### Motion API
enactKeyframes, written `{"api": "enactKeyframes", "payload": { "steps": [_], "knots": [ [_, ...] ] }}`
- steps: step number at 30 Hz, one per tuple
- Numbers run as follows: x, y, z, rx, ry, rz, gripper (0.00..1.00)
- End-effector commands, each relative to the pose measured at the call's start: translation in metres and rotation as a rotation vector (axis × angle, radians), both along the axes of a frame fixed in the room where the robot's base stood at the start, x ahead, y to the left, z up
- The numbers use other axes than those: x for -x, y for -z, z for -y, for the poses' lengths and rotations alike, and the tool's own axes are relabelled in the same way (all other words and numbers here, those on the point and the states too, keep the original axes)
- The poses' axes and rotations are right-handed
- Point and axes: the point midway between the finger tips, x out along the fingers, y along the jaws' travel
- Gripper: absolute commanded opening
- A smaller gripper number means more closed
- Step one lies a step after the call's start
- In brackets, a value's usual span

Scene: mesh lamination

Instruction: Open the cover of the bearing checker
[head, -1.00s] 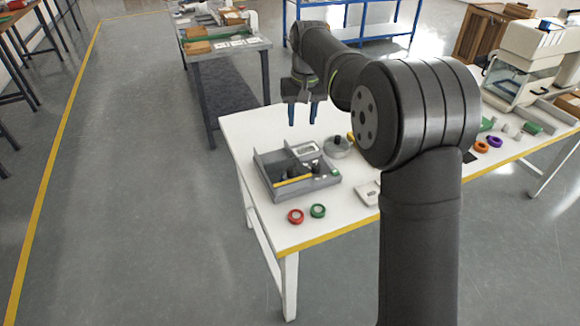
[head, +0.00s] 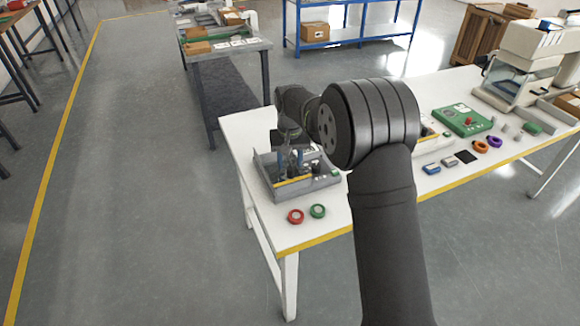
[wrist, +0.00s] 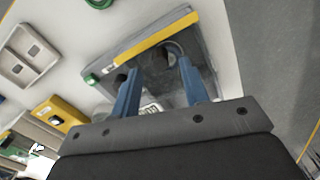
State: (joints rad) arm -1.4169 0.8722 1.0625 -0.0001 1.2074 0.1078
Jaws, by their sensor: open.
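A grey open-topped box with a yellow strip along its front, which looks like the bearing checker (head: 315,186), stands at the left of the white table. It also shows in the wrist view (wrist: 205,58), with a dark round part (wrist: 172,52) on it. My gripper (head: 291,164) is over the box, pointing down. In the wrist view my gripper (wrist: 159,66) has its two blue fingers apart, on either side of the dark round part. Nothing is held. I cannot tell whether the fingers touch anything. My arm hides part of the box's back.
A pale tray (wrist: 28,55) and a yellow block (wrist: 60,114) show in the wrist view. A green device (head: 463,120) stands farther right.

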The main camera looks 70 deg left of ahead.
Motion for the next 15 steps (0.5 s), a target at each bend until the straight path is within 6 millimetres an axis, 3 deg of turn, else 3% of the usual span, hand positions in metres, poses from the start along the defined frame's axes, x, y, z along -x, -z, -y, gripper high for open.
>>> {"api": "enactKeyframes", "payload": {
  "steps": [6,15],
  "knots": [
    [0.0,0.023,0.0,0.0,0.0,0.0,0.41],
    [0.0,0.028,0.0,-0.001,0.0,0.0,0.41]
  ]
}}
